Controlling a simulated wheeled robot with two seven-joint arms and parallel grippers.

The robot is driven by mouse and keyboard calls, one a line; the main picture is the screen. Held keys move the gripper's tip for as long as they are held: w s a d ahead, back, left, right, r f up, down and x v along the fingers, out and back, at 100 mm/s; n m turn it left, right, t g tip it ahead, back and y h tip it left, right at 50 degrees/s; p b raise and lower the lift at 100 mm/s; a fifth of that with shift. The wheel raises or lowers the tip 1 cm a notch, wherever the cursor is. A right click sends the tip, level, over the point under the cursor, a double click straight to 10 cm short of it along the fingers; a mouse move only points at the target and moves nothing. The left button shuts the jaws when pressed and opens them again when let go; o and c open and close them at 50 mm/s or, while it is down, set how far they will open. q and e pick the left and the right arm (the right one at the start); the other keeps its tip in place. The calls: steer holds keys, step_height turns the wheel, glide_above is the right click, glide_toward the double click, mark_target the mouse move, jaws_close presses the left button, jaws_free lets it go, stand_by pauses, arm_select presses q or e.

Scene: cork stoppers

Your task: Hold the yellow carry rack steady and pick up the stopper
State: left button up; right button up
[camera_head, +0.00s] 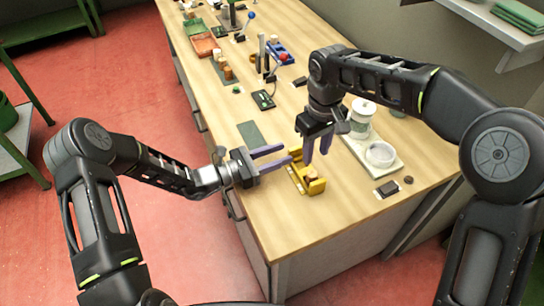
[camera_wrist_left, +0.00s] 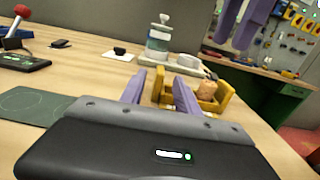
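The yellow carry rack (camera_head: 316,186) stands on the wooden table near its front edge; it also shows in the left wrist view (camera_wrist_left: 222,94). A brown cork stopper (camera_wrist_left: 207,88) sits in the rack, with its lower part hidden; in the head view the stopper (camera_head: 311,176) is small. My left gripper (camera_head: 287,155) is open at the rack's left end, and a yellow end post shows between its fingers in the wrist view. I cannot tell whether they touch it. My right gripper (camera_head: 318,149) is open and empty, pointing down above and just behind the rack.
A white lidded jar (camera_head: 361,115) and a clear dish (camera_head: 380,154) stand on a pale board right of the rack. A small dark box (camera_head: 387,189) lies nearer the edge. A dark green mat (camera_head: 251,134) lies behind my left gripper. Several items crowd the table's far end.

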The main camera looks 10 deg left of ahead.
mark_target(296, 147)
arm_select(q)
steer(key=shift+x, duration=2.75)
steer(key=shift+c, duration=0.2)
jaws_close()
